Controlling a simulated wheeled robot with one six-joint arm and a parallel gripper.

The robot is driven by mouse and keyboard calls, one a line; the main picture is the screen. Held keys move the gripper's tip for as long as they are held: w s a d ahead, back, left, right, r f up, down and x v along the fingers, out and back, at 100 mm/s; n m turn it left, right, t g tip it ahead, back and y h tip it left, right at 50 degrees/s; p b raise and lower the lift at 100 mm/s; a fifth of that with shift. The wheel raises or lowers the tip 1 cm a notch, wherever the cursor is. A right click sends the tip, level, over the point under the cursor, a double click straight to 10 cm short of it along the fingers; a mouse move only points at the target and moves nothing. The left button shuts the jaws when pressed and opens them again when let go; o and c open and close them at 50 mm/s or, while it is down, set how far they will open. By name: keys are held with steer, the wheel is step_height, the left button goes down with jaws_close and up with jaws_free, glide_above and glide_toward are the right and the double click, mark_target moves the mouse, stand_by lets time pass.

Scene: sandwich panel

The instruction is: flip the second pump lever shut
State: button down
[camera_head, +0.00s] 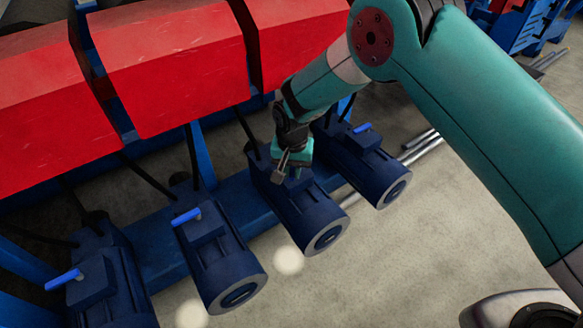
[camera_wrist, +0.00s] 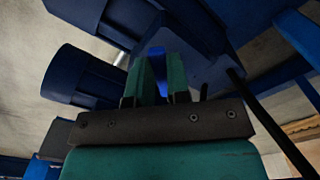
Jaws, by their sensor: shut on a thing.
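Several dark blue pumps stand in a row. My gripper (camera_head: 290,160) reaches down onto the top of the pump second from the right (camera_head: 305,205). In the wrist view, my two teal fingers (camera_wrist: 158,70) are closed around a bright blue lever (camera_wrist: 156,54), and only its end shows between them. That lever is hidden by my gripper in the head view. Bright blue levers also show on the far left pump (camera_head: 63,280), the pump second from the left (camera_head: 186,217) and the far right pump (camera_head: 362,128).
Large red blocks (camera_head: 175,65) hang above and behind the pumps. Black hoses (camera_head: 192,155) run down to the pumps. A blue beam (camera_head: 160,260) runs behind them. Metal rods (camera_head: 420,148) lie on the floor at right. The concrete floor (camera_head: 400,260) in front is mostly clear.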

steer(key=shift+w+d+n+p, duration=0.1)
steer(key=shift+d+n+p, duration=0.4)
steer(key=shift+n, duration=0.9)
steer(key=shift+w+d+n+p, duration=0.15)
steer(key=shift+d+n+p, duration=0.3)
steer(key=shift+n, duration=0.95)
steer(key=shift+w+d+n+p, duration=0.1)
steer(key=shift+d+n+p, duration=0.4)
steer(key=shift+n, duration=0.9)
steer(key=c, duration=1.1)
jaws_free()
steer(key=shift+r, duration=0.1)
step_height(320, 180, up, 17)
steer(key=p, duration=0.3)
steer(key=shift+r, duration=0.1)
